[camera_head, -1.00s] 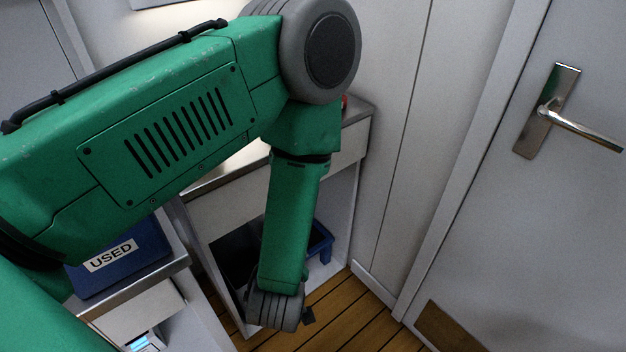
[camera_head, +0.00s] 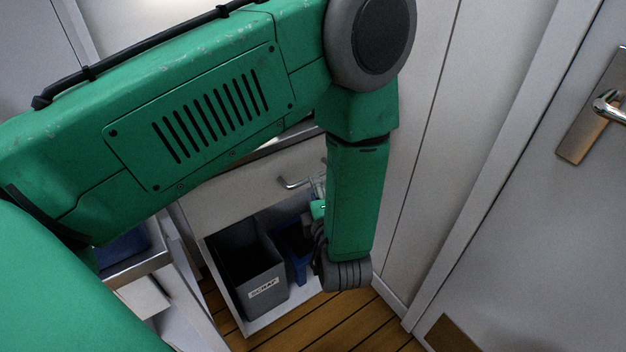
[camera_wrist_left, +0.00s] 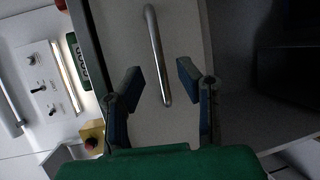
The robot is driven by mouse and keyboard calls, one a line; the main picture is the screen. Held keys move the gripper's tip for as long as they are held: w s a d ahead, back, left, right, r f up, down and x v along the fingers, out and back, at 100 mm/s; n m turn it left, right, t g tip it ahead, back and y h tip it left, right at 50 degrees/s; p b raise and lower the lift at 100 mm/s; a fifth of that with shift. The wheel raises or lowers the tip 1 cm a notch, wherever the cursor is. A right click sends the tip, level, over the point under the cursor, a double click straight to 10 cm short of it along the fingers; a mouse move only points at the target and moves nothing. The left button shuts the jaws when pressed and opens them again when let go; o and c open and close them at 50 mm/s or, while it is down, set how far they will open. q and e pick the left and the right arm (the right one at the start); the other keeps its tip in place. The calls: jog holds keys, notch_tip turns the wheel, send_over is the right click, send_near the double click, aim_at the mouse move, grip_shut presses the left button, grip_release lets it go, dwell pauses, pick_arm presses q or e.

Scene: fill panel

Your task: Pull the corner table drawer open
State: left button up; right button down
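The corner table drawer (camera_head: 240,195) has a pale front under a worktop, partly hidden behind my left arm. Its metal bar handle (camera_head: 292,184) shows left of my forearm, and it also shows in the left wrist view (camera_wrist_left: 155,50). The drawer looks shut. My left gripper (camera_wrist_left: 160,74) is open, its two dark fingers on either side of the handle's near end, with visible gaps. Whether the handle lies at fingertip depth is unclear. In the head view the gripper is mostly hidden behind my forearm. My right gripper is not in view.
Below the drawer, an open shelf holds a grey bin labelled SCRAP (camera_head: 250,275) and a blue bin (camera_head: 293,248). A door with a metal handle (camera_head: 600,105) stands at right. Wooden floor (camera_head: 300,325) shows in front. A yellow box with a red button (camera_wrist_left: 92,137) is at left in the wrist view.

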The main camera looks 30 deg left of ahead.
pick_arm(q)
jog(key=x, duration=0.5)
jog(key=shift+f, duration=0.1)
jog(key=shift+s, duration=0.1)
grip_shut()
